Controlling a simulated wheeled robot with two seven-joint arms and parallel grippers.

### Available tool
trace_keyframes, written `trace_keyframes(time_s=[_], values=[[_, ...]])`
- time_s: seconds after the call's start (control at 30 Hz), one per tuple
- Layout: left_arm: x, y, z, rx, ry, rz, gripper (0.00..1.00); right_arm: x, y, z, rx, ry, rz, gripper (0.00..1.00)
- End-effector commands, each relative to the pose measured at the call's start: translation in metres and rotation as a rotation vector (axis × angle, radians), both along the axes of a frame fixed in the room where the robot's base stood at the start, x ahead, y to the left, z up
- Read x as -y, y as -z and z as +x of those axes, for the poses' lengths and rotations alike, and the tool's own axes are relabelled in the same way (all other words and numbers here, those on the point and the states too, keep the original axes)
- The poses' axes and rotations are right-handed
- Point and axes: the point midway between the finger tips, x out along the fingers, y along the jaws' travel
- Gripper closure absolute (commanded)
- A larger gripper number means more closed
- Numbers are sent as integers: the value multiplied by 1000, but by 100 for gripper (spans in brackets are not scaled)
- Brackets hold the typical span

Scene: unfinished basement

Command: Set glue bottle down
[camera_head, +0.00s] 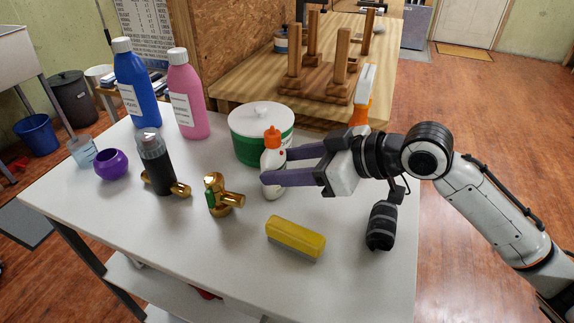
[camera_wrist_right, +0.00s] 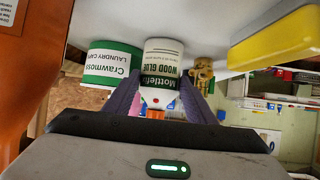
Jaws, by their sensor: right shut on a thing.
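The white glue bottle (camera_head: 272,157) with an orange cap is upright above the right-middle part of the white table (camera_head: 345,278). My right gripper (camera_head: 271,168) comes in from the right, with its purple fingers shut around the bottle's body. In the right wrist view the glue bottle (camera_wrist_right: 163,62) appears upside down, its "WOOD GLUE" label between the two fingers of my right gripper (camera_wrist_right: 160,92). The bottle's base is at or just above the tabletop; I cannot tell whether it touches. My left gripper is not in view.
A green and white tub (camera_head: 262,118) stands right behind the bottle. A brass valve (camera_head: 222,196) is to its left, a yellow brush (camera_head: 296,238) in front, and a black cylinder (camera_head: 381,226) to the right. Blue (camera_head: 136,84) and pink (camera_head: 186,96) bottles stand at the back left.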

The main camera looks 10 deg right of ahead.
Motion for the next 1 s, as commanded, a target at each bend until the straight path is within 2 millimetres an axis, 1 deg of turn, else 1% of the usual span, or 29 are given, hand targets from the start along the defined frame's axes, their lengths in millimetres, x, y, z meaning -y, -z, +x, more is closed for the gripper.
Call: trace_keyframes(time_s=[0.13,0.27,0.3,0.37,0.4,0.63,0.73,0.87,1.0], values=[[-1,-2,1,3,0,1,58,0,-2,0,3,0,2,72],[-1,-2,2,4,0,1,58,0,2,0,1,0,1,72],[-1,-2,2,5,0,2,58,0,2,0,0,0,0,43],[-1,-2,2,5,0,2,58,0,2,0,0,0,0,33],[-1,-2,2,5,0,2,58,0,2,0,0,0,0,31],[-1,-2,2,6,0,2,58,0,2,0,1,0,-1,31],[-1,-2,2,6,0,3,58,0,-2,0,3,-1,0,31],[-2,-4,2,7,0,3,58,12,-9,-9,1,2,-2,31],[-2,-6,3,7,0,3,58,32,-23,-26,1,3,-6,31]])
